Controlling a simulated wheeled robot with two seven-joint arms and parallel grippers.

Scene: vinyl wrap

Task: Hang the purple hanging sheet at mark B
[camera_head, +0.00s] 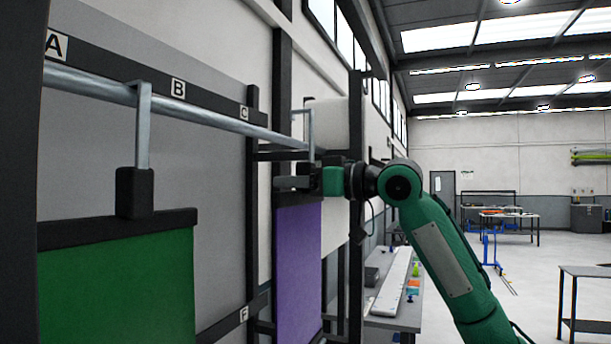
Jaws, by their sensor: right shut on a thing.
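The purple hanging sheet (298,262) hangs upright below my right gripper (300,179), which is shut on its dark top block. The sheet's thin metal hook (311,128) rises above the gripper. The hook's bend is higher than the right end of the metal rail (215,121), and I cannot tell if they touch. Mark B (178,88) is on the dark strip above the rail, left of the purple sheet, between mark A (57,44) and mark C (244,113). My left gripper is not in view.
A green sheet (115,282) hangs from the rail by its own hook (144,125), between A and B. A dark post (252,180) stands behind the rail near C. A workbench (398,310) with small items is beyond my right arm.

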